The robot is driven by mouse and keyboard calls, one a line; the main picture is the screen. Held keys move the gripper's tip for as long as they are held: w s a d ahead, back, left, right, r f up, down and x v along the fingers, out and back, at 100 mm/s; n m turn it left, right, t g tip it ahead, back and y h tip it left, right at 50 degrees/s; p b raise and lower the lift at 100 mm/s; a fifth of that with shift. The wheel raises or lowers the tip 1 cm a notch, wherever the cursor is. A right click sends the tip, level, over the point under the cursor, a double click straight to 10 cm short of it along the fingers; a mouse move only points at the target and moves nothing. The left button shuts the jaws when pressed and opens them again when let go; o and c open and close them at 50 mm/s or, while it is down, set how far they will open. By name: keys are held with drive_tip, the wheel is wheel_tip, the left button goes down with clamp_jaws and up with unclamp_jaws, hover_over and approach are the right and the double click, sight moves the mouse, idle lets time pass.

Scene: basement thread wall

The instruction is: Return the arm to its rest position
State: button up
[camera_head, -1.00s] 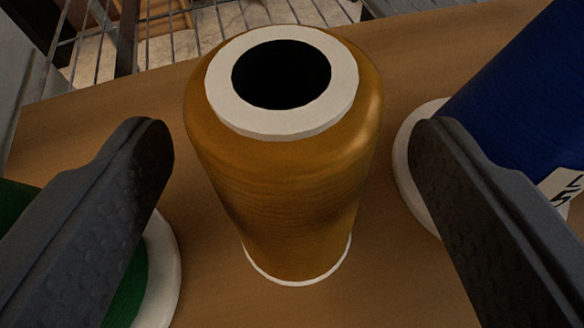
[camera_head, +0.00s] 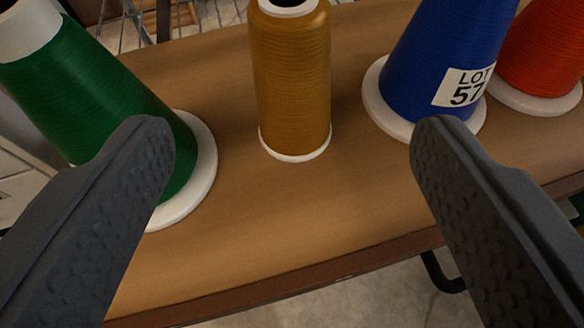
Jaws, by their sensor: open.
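My gripper (camera_head: 292,140) is open and empty, with one dark finger at the left and one at the right of the view. A golden-brown thread spool (camera_head: 293,80) stands upright on a wooden shelf (camera_head: 270,230), beyond the fingertips and apart from them. Its top is cut off by the upper edge of the view. No other part of my arm shows.
A green cone spool (camera_head: 90,95) stands at the left, partly behind the left finger. A blue cone spool (camera_head: 430,60) with a label reading "LOT 57" stands at the right. A red spool (camera_head: 545,50) is beyond it. Concrete floor (camera_head: 370,295) shows below the shelf's front edge.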

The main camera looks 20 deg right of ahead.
drive_tip(key=shift+s+a, duration=0.1)
drive_tip(key=shift+s, duration=0.1)
drive_tip(key=w+a+r+n+t+y+b, duration=0.1)
drive_tip(key=w+a+r+n+y+b, duration=0.15)
drive_tip(key=a+r, duration=0.65)
drive_tip(key=w+a+r+n+t+y+b, duration=0.1)
drive_tip(key=w+a+r+b, duration=0.25)
drive_tip(key=a+r, duration=0.45)
drive_tip(key=s+a+r+n+y+b, duration=0.1)
drive_tip(key=s+a+r, duration=0.3)
drive_tip(key=a+r, duration=0.3)
drive_tip(key=s+a+r+n+t+y+b, duration=0.1)
drive_tip(key=s+a+r+y, duration=0.1)
drive_tip(key=s+a+r, duration=0.2)
drive_tip(key=a+r, duration=0.3)
drive_tip(key=r, duration=0.3)
drive_tip(key=shift+s+a+r+n+t+b, duration=0.3)
drive_tip(key=shift+a+n, duration=0.05)
